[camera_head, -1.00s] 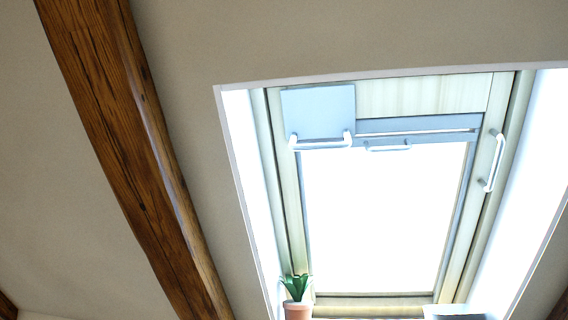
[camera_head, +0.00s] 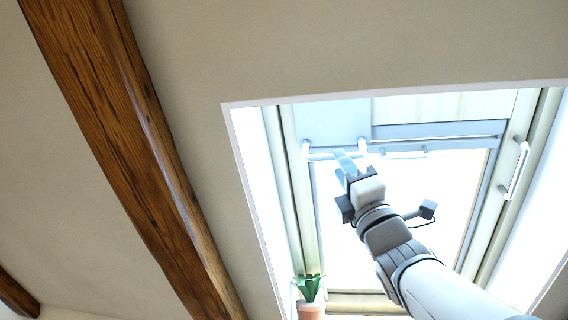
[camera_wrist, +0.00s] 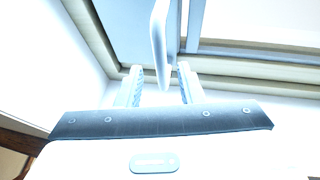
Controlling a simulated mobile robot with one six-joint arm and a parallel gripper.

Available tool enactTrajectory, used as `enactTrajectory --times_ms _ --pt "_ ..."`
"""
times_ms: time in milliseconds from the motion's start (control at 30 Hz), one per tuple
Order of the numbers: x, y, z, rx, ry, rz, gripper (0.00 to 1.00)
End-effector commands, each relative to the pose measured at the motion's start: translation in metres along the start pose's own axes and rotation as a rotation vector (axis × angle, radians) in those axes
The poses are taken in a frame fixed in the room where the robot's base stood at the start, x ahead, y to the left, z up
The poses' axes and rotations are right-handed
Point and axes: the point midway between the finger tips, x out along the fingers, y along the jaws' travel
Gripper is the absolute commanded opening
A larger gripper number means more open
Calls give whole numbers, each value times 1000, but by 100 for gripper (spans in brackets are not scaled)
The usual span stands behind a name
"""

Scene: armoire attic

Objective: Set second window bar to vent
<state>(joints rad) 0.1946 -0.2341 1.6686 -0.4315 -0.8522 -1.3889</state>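The skylight window has a pale blue panel (camera_head: 335,122) at its upper left, with a white bar handle (camera_head: 320,156) along its lower edge. A smaller bar (camera_head: 405,154) sits on the blind's rail to the right, and a third bar (camera_head: 516,170) is on the right frame side. Which one the task calls second is not clear. My gripper (camera_head: 345,160) is raised at the panel's bar, covering part of it. In the wrist view a bar (camera_wrist: 159,45) reaches between the fingers of my gripper (camera_wrist: 158,76), which are open with gaps at both sides.
A potted plant (camera_head: 309,292) stands at the window's lower left. A wooden beam (camera_head: 135,150) runs down the sloped ceiling at left. The window recess edges (camera_head: 245,190) surround the frame.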

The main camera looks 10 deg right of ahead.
Motion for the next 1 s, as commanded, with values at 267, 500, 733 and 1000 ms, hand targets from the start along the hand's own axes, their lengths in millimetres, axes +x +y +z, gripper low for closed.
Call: enactTrajectory --times_ms 267,500,733,1000 --pt "48 1 0 5 1 -3 34" --pt "62 0 -1 5 0 -4 34" --pt "62 -1 -1 6 1 -4 34" --pt "62 -1 -2 6 1 -4 12"
